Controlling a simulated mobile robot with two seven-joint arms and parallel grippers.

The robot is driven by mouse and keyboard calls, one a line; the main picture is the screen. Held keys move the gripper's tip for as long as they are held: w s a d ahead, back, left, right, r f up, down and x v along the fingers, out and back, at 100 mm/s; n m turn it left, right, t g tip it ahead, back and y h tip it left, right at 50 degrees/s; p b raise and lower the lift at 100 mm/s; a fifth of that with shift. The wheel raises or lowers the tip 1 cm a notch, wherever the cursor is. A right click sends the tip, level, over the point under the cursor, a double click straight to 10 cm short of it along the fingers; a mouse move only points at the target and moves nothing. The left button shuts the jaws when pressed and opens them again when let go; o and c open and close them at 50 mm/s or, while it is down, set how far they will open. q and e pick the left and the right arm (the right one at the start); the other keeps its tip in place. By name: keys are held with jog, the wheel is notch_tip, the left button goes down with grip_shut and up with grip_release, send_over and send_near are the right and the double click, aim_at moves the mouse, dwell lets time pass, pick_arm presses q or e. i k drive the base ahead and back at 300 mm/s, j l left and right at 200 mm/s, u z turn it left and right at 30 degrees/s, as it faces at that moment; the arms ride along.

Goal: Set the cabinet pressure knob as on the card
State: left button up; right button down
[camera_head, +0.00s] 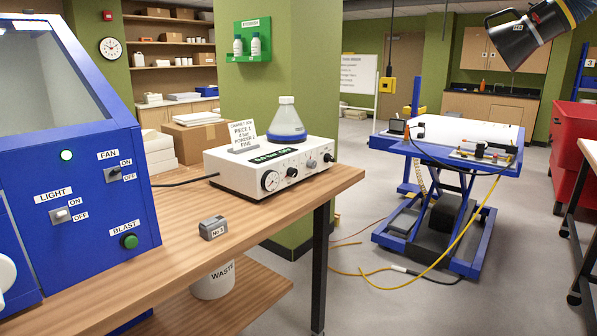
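The white control unit (232,172) stands on the wooden bench, with a round gauge (270,181) at the left of its front face. A black knob (292,172), a grey knob (311,163) and another dark knob (328,157) follow to the right; their small labels are unreadable. A green-lit display (273,155) on the unit seems to end in "bar"; its figure is not certain. The white card (243,134) stands on top at the left and appears to read "PIECE 1", "4 bar", "POWDER", "FINE". Neither gripper is in view.
The blue cabinet (85,165) with FAN, LIGHT and BLAST controls fills the left. A small grey block (213,228) lies on the bench (170,260). A blue lift table (440,150) stands right, with cables across the floor.

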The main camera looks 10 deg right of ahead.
aim_at(291, 172)
jog(key=i+l+u, duration=0.1)
jog(key=l, duration=0.35)
jog(key=i+l+u, duration=0.1)
jog(key=i+l, duration=0.2)
jog(key=l, duration=0.15)
jog(key=i+l+u, duration=0.1)
jog(key=l, duration=0.35)
jog(key=i+l+u, duration=0.1)
jog(key=i+l, duration=0.15)
jog(key=l, duration=0.25)
jog(key=i+l+u, duration=0.1)
jog(key=l, duration=0.4)
jog(key=i+l+u, duration=0.1)
jog(key=l, duration=0.4)
jog(key=i+l, duration=0.2)
jog(key=l, duration=0.3)
jog(key=i+l+u, duration=0.15)
jog(key=l, duration=0.35)
